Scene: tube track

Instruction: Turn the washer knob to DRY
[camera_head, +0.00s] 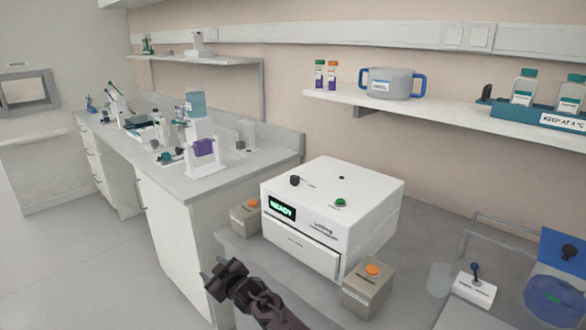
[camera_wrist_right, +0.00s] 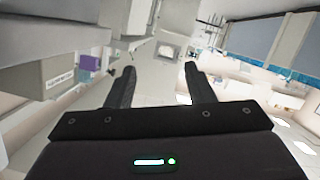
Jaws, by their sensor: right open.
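A white box-shaped machine (camera_head: 350,200) stands on the near bench, with a green READY display (camera_head: 281,208) on its front. A small black knob (camera_head: 295,180) and a green button (camera_head: 340,203) sit on its top. The lettering on its front is too small to read, so I cannot tell if this is the washer. No DRY mark is legible. My right gripper (camera_head: 215,274) is low in front of the machine and to its left, apart from it. In the right wrist view its two fingers (camera_wrist_right: 158,82) are spread with nothing between them. My left gripper is not in view.
Tan boxes with orange buttons flank the machine, one at left (camera_head: 246,217) and one at front right (camera_head: 368,287). A white box with a blue-tipped lever (camera_head: 474,287) and a blue device (camera_head: 556,285) stand at right. A shelf (camera_head: 440,118) runs above.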

